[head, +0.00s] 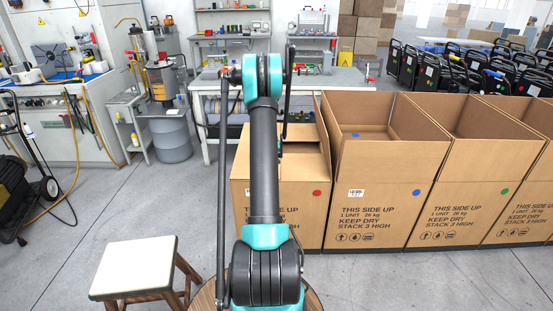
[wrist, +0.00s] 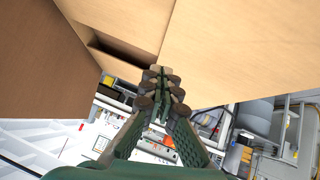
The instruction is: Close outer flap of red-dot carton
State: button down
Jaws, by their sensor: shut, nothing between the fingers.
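The red-dot carton (head: 285,212) stands left of the other cartons in the head view, partly hidden behind my arm. Its red dot (head: 317,193) is on the front face. Its top looks largely covered by cardboard, with a dark gap (head: 300,148) near the back and a panel standing up at its right side. In the wrist view, large cardboard panels (wrist: 230,50) fill the top, with a dark slot (wrist: 120,52) between them. My gripper (wrist: 160,75) is shut and empty, its tips close to or against the cardboard; contact cannot be told. The head view hides the gripper behind my arm.
A blue-dot carton (head: 388,210) and a green-dot carton (head: 470,210) stand open-topped close on the right. A white-topped stool (head: 134,266) is at the front left. A grey drum (head: 170,138) and a workbench (head: 345,78) are behind. Floor is free at the left.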

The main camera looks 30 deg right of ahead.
jog(key=d+v, duration=0.1)
jog(key=v, duration=0.7)
jog(key=shift+s+r, duration=0.25)
jog(key=shift+s, duration=0.2)
jog(key=shift+a, duration=0.15)
